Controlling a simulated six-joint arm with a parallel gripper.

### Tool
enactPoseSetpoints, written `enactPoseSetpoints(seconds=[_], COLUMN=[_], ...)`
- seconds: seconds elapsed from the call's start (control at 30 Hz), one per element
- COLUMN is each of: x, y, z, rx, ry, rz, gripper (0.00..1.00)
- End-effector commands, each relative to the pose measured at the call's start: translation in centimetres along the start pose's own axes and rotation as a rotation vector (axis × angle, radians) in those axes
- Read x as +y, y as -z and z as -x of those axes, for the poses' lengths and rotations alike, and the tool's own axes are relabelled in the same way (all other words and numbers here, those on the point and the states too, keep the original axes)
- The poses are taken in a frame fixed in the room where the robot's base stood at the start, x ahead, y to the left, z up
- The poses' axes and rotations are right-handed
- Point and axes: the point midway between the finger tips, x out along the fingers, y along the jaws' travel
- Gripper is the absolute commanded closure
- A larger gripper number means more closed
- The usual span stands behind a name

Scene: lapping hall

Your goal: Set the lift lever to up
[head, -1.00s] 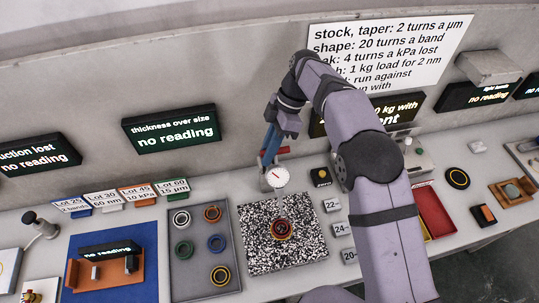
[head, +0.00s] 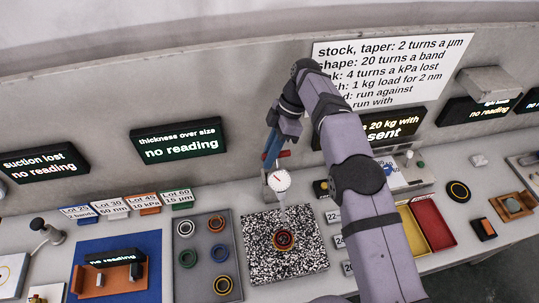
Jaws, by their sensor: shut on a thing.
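A dial gauge with a round white face (head: 279,181) stands over a black-and-white speckled plate (head: 258,262). A small red lever (head: 284,154) shows just above the dial, at the gripper's tips. My gripper (head: 272,153) reaches down from above and is shut at this lever; its fingers hide part of it and of the gauge's stand. A dark ring with an orange-red rim (head: 283,241) lies on the plate under the gauge. A thin stem shows between dial and ring; whether it touches the ring I cannot tell.
A grey tray (head: 203,262) with several coloured rings lies left of the plate. Small numbered blocks (head: 333,216) stand close on its right, partly behind my arm. A display (head: 179,140) on the wall reads "no reading". A red tray (head: 433,227) lies farther right.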

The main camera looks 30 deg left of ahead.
Motion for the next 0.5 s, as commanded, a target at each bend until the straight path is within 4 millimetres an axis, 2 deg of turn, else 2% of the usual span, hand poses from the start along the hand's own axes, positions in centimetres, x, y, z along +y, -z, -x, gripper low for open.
enactPoseSetpoints(seconds=[0.17, 0.2, 0.27, 0.5], x=[0.14, 0.13, 0.11, 0.04], y=[-0.19, -0.19, -0.19, -0.1], z=[-0.21, -0.22, -0.2, -0.1], rx=[-0.003, -0.003, -0.003, -0.001], ry=[-0.003, -0.003, -0.002, -0.001], rz=[-0.002, -0.002, -0.002, -0.001], gripper=[1.0, 0.78, 0.66, 0.66])
